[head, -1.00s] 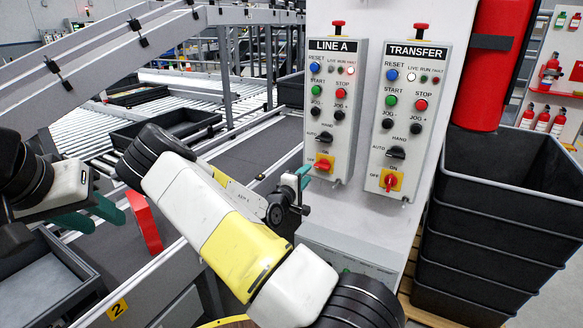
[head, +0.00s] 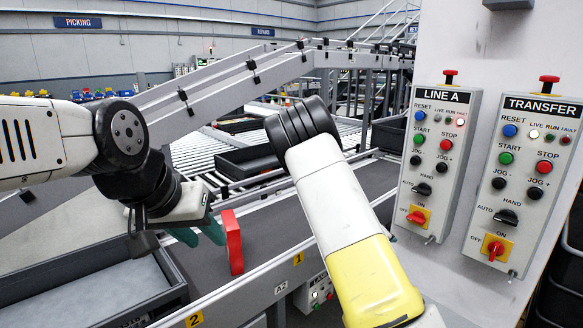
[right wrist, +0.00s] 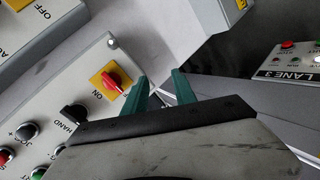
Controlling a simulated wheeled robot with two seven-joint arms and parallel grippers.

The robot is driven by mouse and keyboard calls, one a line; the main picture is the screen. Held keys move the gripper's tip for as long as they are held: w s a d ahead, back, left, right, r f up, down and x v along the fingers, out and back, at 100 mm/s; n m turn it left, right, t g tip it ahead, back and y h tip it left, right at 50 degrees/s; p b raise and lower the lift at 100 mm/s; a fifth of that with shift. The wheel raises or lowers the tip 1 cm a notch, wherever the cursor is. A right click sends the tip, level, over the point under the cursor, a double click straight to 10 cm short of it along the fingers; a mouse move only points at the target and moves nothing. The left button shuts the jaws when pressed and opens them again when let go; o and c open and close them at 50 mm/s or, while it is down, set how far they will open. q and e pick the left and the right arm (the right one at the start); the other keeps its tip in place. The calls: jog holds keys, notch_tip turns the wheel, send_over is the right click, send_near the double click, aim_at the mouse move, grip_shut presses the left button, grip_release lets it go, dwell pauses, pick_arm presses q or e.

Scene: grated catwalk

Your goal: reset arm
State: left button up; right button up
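A red upright block (head: 233,242) stands on the dark conveyor belt. My left gripper (head: 199,233) has its teal fingers apart, just left of the red block; I cannot tell whether they touch it. The LINE A panel (head: 436,165) and the TRANSFER panel (head: 523,185) carry blue RESET buttons, other buttons, a black selector and a red knob. My right arm's white and yellow links fill the middle of the head view, and its gripper is hidden there. In the right wrist view my right gripper (right wrist: 160,92) is open and empty, near a red ON knob (right wrist: 117,80).
A grey tray (head: 90,290) lies at the lower left. A black tote (head: 248,160) sits on the rollers behind my right arm. A sloping grey rail (head: 230,85) crosses the back. A LANE 3 box (right wrist: 290,62) shows at right in the wrist view.

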jog(key=s+a+r+m+g+y, duration=0.1)
jog(key=s+a+r+m+y, duration=0.1)
jog(key=s+a+r+y, duration=0.4)
jog(key=s+a+r+m+y, duration=0.1)
jog(key=s+a+r+y, duration=0.1)
jog(key=a+r+y, duration=0.5)
jog(key=s+a+r, duration=0.1)
jog(key=s+r, duration=0.3)
jog(key=s, duration=0.3)
jog(key=s+a+r+h, duration=0.1)
jog(key=s+r, duration=0.3)
jog(key=s, duration=0.4)
jog(key=s+a+r+g, duration=0.1)
jog(key=s+a+r, duration=0.1)
jog(key=s+r, duration=0.2)
jog(key=s, duration=0.3)
jog(key=shift+s+r+h, duration=0.25)
jog(key=shift+r+h, duration=0.15)
